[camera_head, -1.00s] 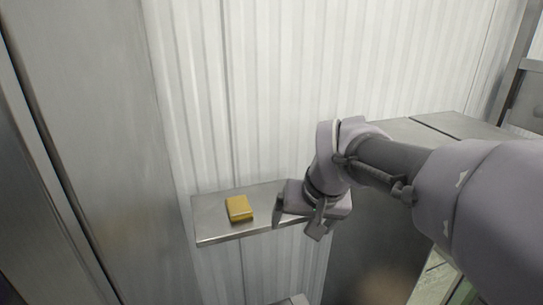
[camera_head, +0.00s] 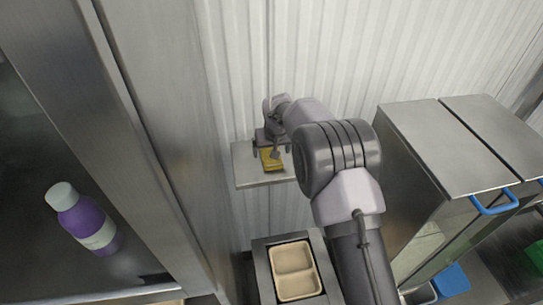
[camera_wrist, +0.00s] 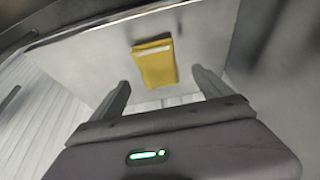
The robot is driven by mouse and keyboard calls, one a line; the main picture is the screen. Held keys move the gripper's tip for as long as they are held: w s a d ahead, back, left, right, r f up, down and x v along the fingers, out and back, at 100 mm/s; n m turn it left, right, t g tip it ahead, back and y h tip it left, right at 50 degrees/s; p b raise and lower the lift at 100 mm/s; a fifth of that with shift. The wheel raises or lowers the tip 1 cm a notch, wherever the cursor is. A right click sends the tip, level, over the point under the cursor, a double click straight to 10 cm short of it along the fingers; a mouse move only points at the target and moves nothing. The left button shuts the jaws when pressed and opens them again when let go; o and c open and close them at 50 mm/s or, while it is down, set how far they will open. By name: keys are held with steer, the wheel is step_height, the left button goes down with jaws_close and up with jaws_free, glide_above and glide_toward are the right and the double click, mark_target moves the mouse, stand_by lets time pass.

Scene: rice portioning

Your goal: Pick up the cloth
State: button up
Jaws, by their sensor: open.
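The cloth (camera_head: 272,166) is a small yellow folded pad lying on a metal wall shelf (camera_head: 246,172). In the head view my gripper (camera_head: 270,150) is over the shelf and partly covers the cloth. In the wrist view the cloth (camera_wrist: 154,63) lies on the shelf beyond my gripper (camera_wrist: 161,82), roughly in line with the gap between the two fingers. The fingers are apart with nothing held between them. A pale strip shows along one edge of the cloth.
A metal cabinet (camera_head: 440,150) with a blue handle (camera_head: 494,203) is at right. A tall metal panel (camera_head: 150,120) stands at left, with a purple bottle (camera_head: 90,222) beyond it.

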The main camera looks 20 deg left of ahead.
steer(key=p+x, duration=0.1)
steer(key=x, duration=0.4)
steer(key=shift+w+d+p, duration=0.1)
steer(key=shift+p, duration=0.2)
steer(key=shift+d, duration=0.1)
steer(key=shift+f+b, duration=0.15)
steer(key=shift+b, duration=0.35)
steer(key=c, duration=1.4)
steer(key=shift+c, duration=0.2)
